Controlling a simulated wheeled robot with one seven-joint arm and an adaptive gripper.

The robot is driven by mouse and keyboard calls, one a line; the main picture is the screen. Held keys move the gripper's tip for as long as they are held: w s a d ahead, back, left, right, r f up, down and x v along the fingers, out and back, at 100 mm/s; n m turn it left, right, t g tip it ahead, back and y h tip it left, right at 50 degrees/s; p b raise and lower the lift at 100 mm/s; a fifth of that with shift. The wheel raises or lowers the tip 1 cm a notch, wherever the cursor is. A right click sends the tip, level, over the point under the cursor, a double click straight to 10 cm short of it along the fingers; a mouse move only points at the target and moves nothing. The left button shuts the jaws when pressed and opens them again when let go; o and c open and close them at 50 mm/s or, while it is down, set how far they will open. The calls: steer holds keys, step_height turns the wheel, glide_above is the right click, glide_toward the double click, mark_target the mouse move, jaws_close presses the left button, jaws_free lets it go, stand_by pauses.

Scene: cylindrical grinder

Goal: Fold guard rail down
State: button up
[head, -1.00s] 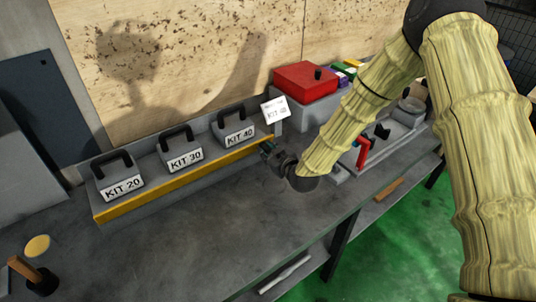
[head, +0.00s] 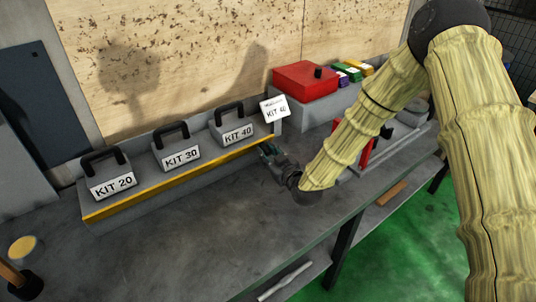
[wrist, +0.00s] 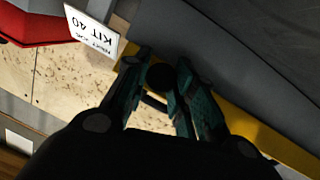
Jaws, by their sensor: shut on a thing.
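The yellow guard rail (head: 185,179) runs along the front of the grey kit rack, slanting up to the right in the head view. It also shows in the wrist view (wrist: 265,137), on the right. My gripper (head: 267,151) is at the rail's right end. In the wrist view my gripper (wrist: 164,62) has its two fingers on either side of a dark round knob (wrist: 160,77) by the rail's end, and is shut on it. The knob's joint to the rail is hidden.
Kit boxes KIT 20 (head: 110,177), KIT 30 (head: 178,151) and KIT 40 (head: 234,128) stand behind the rail. A white sign card (head: 275,109) stands close to my gripper. A red box (head: 304,80) is behind right. The bench (head: 215,222) before the rack is mostly clear.

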steer(key=o, duration=1)
steer(key=v, duration=1.2)
steer(key=shift+w, duration=0.1)
